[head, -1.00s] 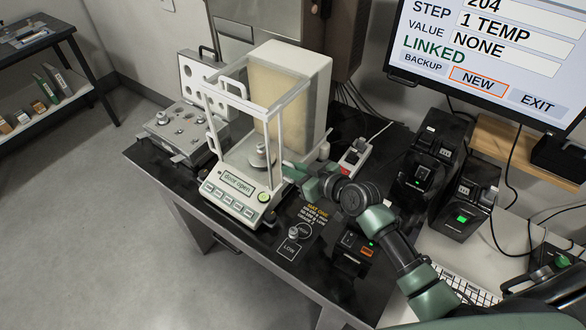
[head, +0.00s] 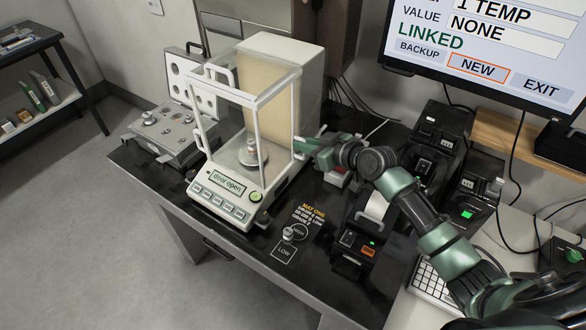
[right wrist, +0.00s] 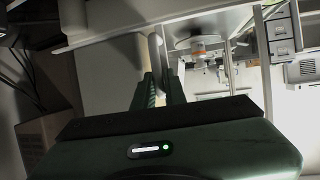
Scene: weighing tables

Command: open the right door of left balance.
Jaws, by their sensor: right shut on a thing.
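The left balance (head: 300,82) stands on the dark table, a white case with a glass-sided chamber. Its display (head: 231,182) reads "door open". A small metal weight (head: 252,150) stands on the pan inside. My right gripper (head: 306,147) is at the chamber's right side, towards the rear. In the right wrist view its fingers (right wrist: 160,82) are shut on a pale upright bar, the right door's handle (right wrist: 156,52). The fingers hide most of the handle in the head view. My left gripper is out of view.
An open weight case (head: 165,135) stands left of the balance. A small weight (head: 289,234) stands on the marked area in front. A printer (head: 365,225) and other dark devices stand to the right, below a monitor (head: 480,50).

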